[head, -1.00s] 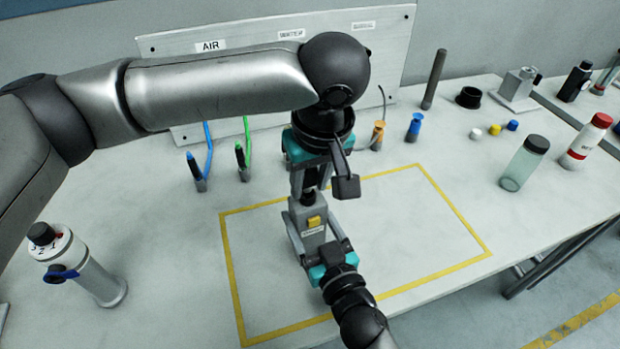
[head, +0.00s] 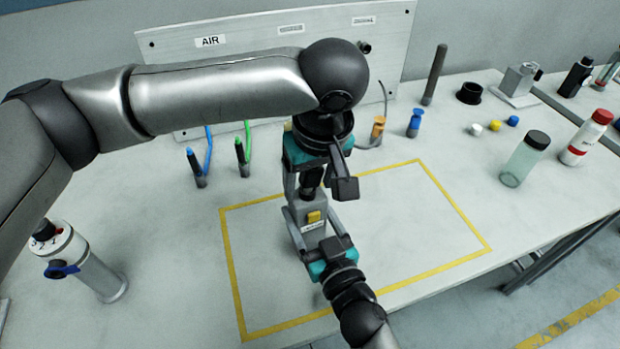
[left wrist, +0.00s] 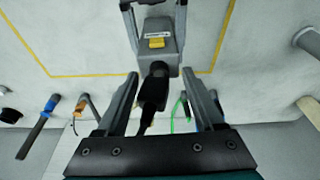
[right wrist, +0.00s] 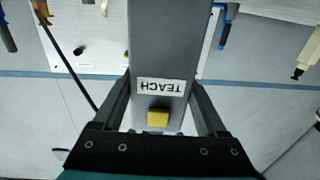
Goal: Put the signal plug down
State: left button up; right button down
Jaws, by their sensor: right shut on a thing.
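The signal plug (head: 313,212) is a grey block with a yellow button, a white label and a black end piece. It stands roughly upright above the table; the gap beneath is hidden. My right gripper (head: 322,250) is shut on its grey body from the front. The right wrist view shows the body (right wrist: 165,50) between the fingers, with the label reading TEACH upside down. My left gripper (head: 305,180) is over the black end; the left wrist view shows its fingers (left wrist: 160,85) apart on both sides of that end, with gaps.
A yellow-taped rectangle (head: 455,207) lies under my grippers, and its right part is clear. Blue (head: 196,167) and green (head: 241,157) hose ends stand behind left. A white cylinder (head: 88,265) stands left. A clear bottle (head: 523,160) and small caps are right.

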pick_arm(q)
jog(key=shift+r, duration=0.1)
jog(key=shift+r, duration=0.3)
jog(key=v, duration=1.2)
jog(key=shift+r, duration=0.2)
